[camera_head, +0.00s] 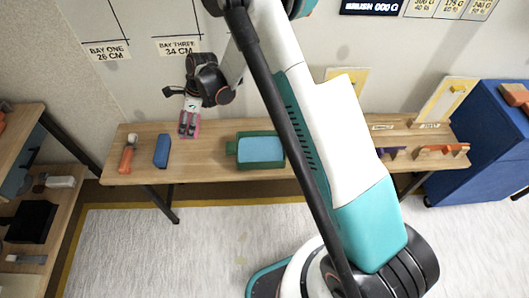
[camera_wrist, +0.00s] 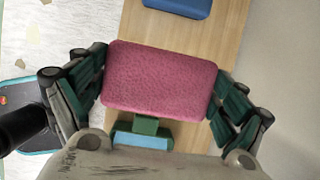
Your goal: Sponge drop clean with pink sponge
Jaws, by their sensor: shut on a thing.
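The pink sponge (camera_wrist: 160,78) is a rounded block and sits across the middle of the wrist view. My gripper (camera_wrist: 160,88) is shut on it, with one finger pressed on each short end. In the head view my gripper (camera_head: 190,108) points down over the left part of the wooden bench, and the pink sponge (camera_head: 187,130) shows small and partly hidden beneath it. I cannot tell how far the sponge is above the bench. A green tray (camera_head: 234,154) with a light blue inside lies to its right; the tray also shows in the wrist view (camera_wrist: 146,124), partly hidden.
A blue block (camera_head: 161,150) and an orange-handled tool (camera_head: 127,155) lie left of my gripper on the bench (camera_head: 205,174). Purple (camera_head: 392,152) and orange (camera_head: 445,149) tools lie at the right end. A blue cabinet (camera_head: 480,150) stands beyond. My arm hides part of the bench.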

